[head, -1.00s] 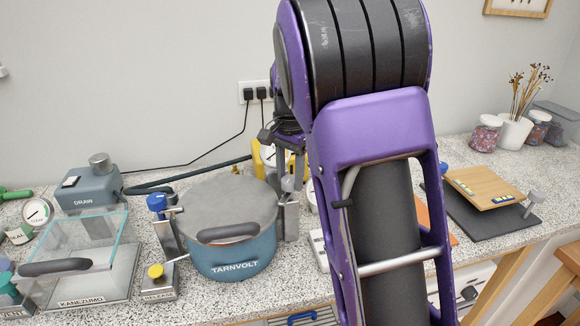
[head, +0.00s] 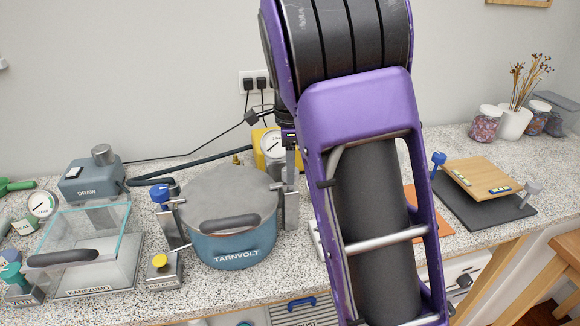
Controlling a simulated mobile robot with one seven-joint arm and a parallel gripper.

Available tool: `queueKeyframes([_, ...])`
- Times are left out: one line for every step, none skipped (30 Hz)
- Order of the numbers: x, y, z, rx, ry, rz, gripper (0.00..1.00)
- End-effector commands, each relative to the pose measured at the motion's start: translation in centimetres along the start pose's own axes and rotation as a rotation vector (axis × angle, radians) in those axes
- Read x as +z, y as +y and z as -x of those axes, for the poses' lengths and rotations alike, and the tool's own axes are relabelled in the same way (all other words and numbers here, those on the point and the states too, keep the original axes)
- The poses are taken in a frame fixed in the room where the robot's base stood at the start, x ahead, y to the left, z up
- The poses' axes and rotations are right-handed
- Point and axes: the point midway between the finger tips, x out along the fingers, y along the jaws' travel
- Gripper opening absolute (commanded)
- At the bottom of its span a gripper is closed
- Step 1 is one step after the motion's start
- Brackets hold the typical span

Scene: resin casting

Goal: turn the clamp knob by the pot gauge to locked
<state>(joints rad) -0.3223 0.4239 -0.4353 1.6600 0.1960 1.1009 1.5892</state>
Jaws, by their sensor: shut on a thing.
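The blue pot (head: 230,246) with a grey lid (head: 226,190) stands on the speckled counter. The pot gauge (head: 273,146), a white dial, shows behind its right side in front of a yellow block. A grey metal clamp (head: 291,210) stands upright at the pot's right edge, just by the gauge. My gripper (head: 291,168) points down at the top of this clamp, shut on its knob. The knob itself is mostly hidden by the fingers, so its turn cannot be read. A second clamp with a blue knob (head: 161,193) stands at the pot's left.
A yellow-knobbed release block (head: 160,263) and a glass-lidded box (head: 92,268) stand left of the pot. A blue-grey pump (head: 92,182) with a hose is behind them. A wooden board on a dark press (head: 480,212) stands right. My arm covers the counter's middle.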

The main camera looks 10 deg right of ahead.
Motion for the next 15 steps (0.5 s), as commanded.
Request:
queueKeyframes([-0.05,-0.05,0.06,-0.002,0.001,-0.020,0.00])
queueKeyframes([-0.04,-0.05,0.06,-0.002,0.001,-0.031,0.00])
queueKeyframes([-0.04,-0.05,0.06,-0.002,0.001,-0.043,0.00])
queueKeyframes([-0.04,-0.05,0.06,-0.002,0.001,-0.052,0.00])
queueKeyframes([-0.04,-0.05,0.06,-0.002,0.001,-0.060,0.00])
queueKeyframes([-0.04,-0.05,0.06,-0.002,0.001,-0.068,0.00])
queueKeyframes([-0.04,-0.05,0.06,-0.002,0.001,-0.073,0.00])
queueKeyframes([-0.04,-0.05,0.06,-0.002,0.001,-0.078,0.00])
queueKeyframes([-0.04,-0.05,0.06,-0.002,0.001,-0.083,0.00])
queueKeyframes([-0.05,-0.05,0.06,-0.002,0.001,-0.086,0.00])
queueKeyframes([-0.05,-0.05,0.06,-0.002,0.001,-0.089,0.00])
queueKeyframes([-0.05,-0.05,0.06,-0.002,0.001,-0.091,0.00])
queueKeyframes([-0.05,-0.05,0.06,-0.002,0.000,-0.092,0.00])
queueKeyframes([-0.06,-0.05,0.06,-0.002,0.000,-0.093,0.00])
queueKeyframes([-0.06,-0.05,0.06,-0.001,0.000,-0.093,0.00])
